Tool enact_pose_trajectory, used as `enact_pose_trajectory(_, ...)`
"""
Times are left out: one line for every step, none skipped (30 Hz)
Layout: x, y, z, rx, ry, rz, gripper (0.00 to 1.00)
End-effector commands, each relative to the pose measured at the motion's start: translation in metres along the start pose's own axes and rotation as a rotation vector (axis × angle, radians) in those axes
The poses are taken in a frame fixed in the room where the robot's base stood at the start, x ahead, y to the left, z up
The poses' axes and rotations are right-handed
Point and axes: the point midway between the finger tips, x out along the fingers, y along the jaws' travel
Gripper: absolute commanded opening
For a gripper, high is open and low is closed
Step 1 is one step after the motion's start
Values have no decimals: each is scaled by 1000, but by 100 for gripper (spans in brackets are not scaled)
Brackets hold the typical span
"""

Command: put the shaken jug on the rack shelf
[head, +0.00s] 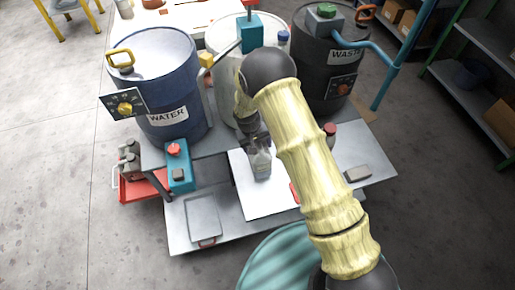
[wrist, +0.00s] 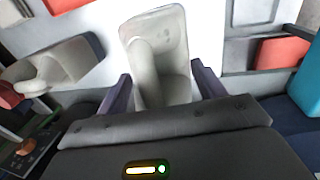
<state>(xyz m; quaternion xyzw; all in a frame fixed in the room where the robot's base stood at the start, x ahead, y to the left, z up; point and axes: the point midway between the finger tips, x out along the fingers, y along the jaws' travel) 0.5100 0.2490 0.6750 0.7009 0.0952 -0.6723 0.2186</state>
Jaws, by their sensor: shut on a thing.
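A pale grey jug (head: 261,166) is over the white panel at the front middle of the bench. My gripper (head: 257,143) is above it in the head view, pointing down and shut on its upper part. In the wrist view the jug (wrist: 158,45) stands between the two dark fingers. I cannot tell whether its base touches the panel. A rack with grey shelves (head: 466,82) and green posts is at the right edge of the head view, apart from my gripper and only partly in view.
A blue WATER drum (head: 165,80) and a dark WASTE drum (head: 322,65) stand at the back. A teal can (head: 180,172) with a red cap is left of the jug. A grey block (head: 358,173) lies at the right. Open floor lies between bench and rack.

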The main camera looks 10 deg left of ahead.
Motion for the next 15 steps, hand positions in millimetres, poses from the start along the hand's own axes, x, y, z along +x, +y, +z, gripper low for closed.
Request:
enact_pose_trajectory(8, -1, 0, -1, -1, 1, 5)
enact_pose_trajectory(12, -2, 0, -1, -1, 1, 5)
enact_pose_trajectory(16, -3, 0, -2, 0, 1, 5)
enact_pose_trajectory(18, -3, 0, -2, 1, 1, 5)
enact_pose_trajectory(19, -4, -1, -2, 1, 0, 5)
enact_pose_trajectory(20, -4, -1, -1, 2, 0, 5)
enact_pose_trajectory(20, -4, -1, -1, 2, 0, 5)
enact_pose_trajectory(20, -4, -1, -1, 2, 0, 5)
enact_pose_trajectory(20, -4, -1, -1, 2, 0, 5)
enact_pose_trajectory(20, -4, -1, -1, 2, 0, 5)
enact_pose_trajectory(20, -4, -1, -1, 2, 0, 5)
enact_pose_trajectory(20, -4, -1, -1, 2, 0, 5)
enact_pose_trajectory(20, -4, -1, -1, 2, 0, 5)
enact_pose_trajectory(21, -4, 0, -1, 0, 0, 72)
enact_pose_trajectory(21, -4, 0, -1, 0, 0, 80)
